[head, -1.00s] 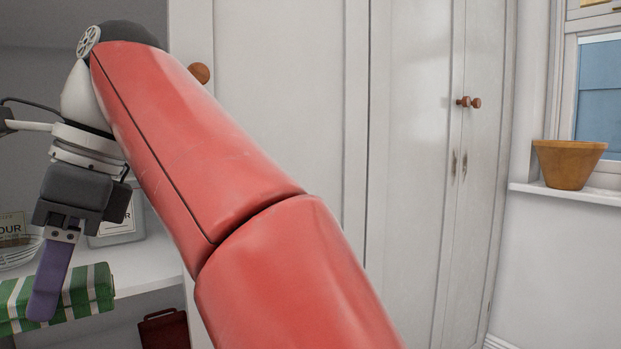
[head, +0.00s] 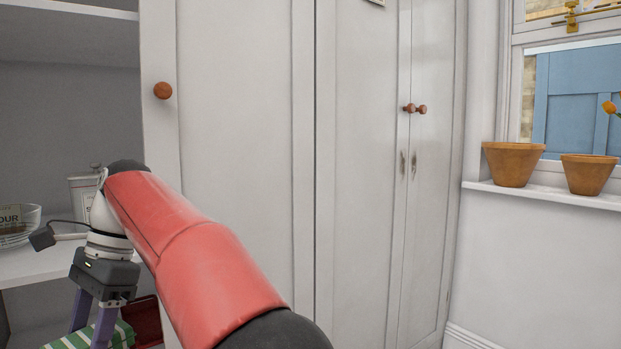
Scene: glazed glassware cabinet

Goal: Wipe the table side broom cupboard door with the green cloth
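My gripper (head: 92,325) is at the lower left, pointing down, with its two purple fingers spread to either side of the folded green-and-white striped cloth (head: 118,336). The cloth's lower part is cut off by the frame. The fingers appear to grip it, though the contact is partly hidden. A pair of tall white cupboard doors with wooden knobs stands right of the middle: the left door (head: 362,170) and the right door (head: 436,170). Both look shut. My gripper is well to their left and apart from them. I cannot tell which is the table side door.
A wide white panel with a knob (head: 235,150) stands between my gripper and the paired doors. Open shelves (head: 60,262) at left hold a glass bowl (head: 18,222) and a canister (head: 84,197). A red object (head: 146,320) sits low by the cloth. Terracotta pots (head: 512,163) line the windowsill.

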